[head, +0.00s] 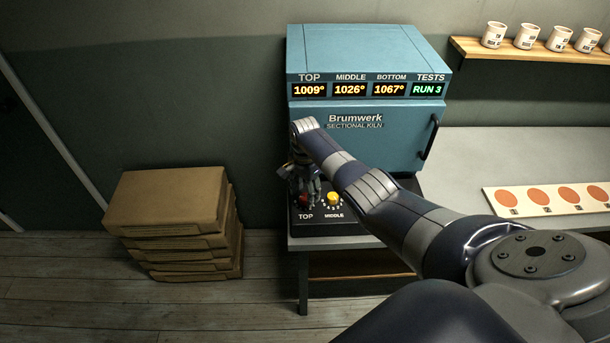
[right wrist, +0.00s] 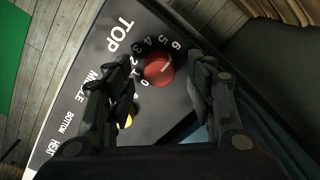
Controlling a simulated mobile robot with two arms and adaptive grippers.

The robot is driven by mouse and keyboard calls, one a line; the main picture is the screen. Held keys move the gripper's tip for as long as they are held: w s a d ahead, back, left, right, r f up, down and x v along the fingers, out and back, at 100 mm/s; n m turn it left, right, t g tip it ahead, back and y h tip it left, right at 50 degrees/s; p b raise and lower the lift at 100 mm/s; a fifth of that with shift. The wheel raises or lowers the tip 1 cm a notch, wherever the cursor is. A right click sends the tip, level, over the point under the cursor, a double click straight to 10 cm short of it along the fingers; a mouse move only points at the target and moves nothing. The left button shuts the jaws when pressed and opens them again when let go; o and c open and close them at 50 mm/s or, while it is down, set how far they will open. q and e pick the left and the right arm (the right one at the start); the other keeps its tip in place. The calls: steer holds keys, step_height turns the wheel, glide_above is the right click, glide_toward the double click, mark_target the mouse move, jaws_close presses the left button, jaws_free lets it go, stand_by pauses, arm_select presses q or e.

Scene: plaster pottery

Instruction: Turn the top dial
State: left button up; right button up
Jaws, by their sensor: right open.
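The top dial is a red knob (head: 304,199) at the left end of the dark control panel (head: 350,222), above the label TOP. In the right wrist view the red knob (right wrist: 159,69) shows between my fingers, with numbers around it and a pale pointer mark. My right gripper (head: 305,190) is over the knob in the head view. In the right wrist view my right gripper (right wrist: 163,88) is open, one finger on each side of the knob; I cannot tell whether they touch it. The display reads TOP 1009°. My left gripper is not in view.
A yellow middle dial (head: 333,198) sits right of the red one. The blue kiln (head: 365,125) stands behind the panel on the grey table (head: 520,155). A strip of red discs (head: 500,197) lies to the right. Stacked boxes (head: 170,200) stand left; cups line a shelf (head: 500,50).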

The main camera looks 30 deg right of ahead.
mark_target(305, 197)
step_height(305, 197, up, 11)
stand_by(0.4)
steer(key=shift+f, duration=0.1)
